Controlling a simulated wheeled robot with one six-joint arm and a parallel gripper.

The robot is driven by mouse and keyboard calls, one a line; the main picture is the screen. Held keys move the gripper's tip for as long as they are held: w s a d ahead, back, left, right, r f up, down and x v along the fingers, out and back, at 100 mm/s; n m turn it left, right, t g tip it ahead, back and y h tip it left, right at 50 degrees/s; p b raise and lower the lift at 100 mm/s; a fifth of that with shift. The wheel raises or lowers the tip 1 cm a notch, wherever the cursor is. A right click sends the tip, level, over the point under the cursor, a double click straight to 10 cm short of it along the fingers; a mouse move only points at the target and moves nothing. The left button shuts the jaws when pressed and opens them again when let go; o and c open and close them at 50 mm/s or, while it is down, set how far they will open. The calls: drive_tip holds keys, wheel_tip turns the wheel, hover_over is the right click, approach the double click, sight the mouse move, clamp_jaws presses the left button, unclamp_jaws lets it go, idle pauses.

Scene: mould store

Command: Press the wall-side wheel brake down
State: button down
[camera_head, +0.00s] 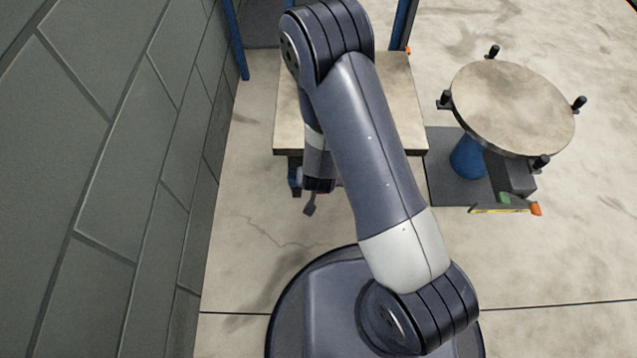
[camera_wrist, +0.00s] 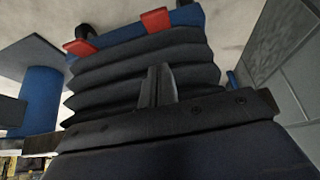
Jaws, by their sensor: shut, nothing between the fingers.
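A lift table with a square stone-coloured top (camera_head: 290,130) stands by the wall. My gripper (camera_head: 310,208) is shut and empty, low beside the table's near edge. In the wrist view its fingers (camera_wrist: 157,85) overlap the bellows, apart in the picture from both pedals. The pedals cannot be made out in the head view.
A grey block wall (camera_head: 130,150) runs along the left. A round turntable (camera_head: 510,105) with several black knobs stands on a blue pedestal at the right. Bare floor (camera_head: 240,200) lies between the wall and the lift table.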

drive_tip(key=b+x, duration=0.4)
drive_tip(key=x, duration=0.6)
drive_tip(key=shift+s+f, duration=0.1)
drive_tip(key=shift+s, duration=0.05)
drive_tip(key=f+b, duration=0.1)
drive_tip(key=f, duration=0.2)
drive_tip(key=shift+s+b, duration=0.35)
drive_tip(key=shift+s+f, duration=0.1)
drive_tip(key=shift+f, duration=0.2)
drive_tip(key=shift+a, duration=0.15)
